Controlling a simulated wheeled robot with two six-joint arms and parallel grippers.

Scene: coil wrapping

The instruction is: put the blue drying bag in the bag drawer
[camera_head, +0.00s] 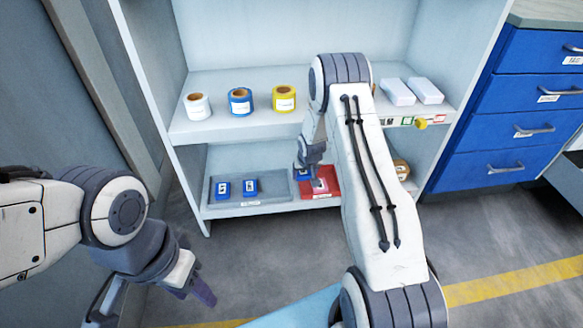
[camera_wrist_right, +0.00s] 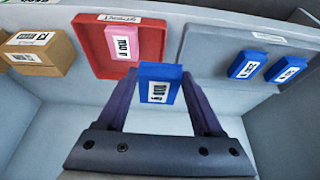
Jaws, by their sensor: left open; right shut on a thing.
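A blue drying bag (camera_wrist_right: 159,84) with a white label is between the fingers of my right gripper (camera_wrist_right: 158,100), which is shut on it. In the head view my right gripper (camera_head: 312,172) is at the lower shelf, near the red tray, and my arm hides part of the area. Two other blue bags (camera_head: 237,188) lie in a grey tray (camera_head: 276,196) to the left. My left gripper (camera_head: 152,305) is open and empty at the lower left, away from the shelf. A blue drawer cabinet (camera_head: 522,90) stands at the right; which drawer is the bag drawer I cannot read.
A red tray (camera_wrist_right: 157,62) holds a pink bag (camera_wrist_right: 122,42). A cardboard box (camera_wrist_right: 40,50) stands beside it. Tape rolls (camera_head: 241,101) and white boxes (camera_head: 411,92) are on the upper shelf (camera_head: 215,130). A grey drawer (camera_head: 567,172) stands open at the right edge.

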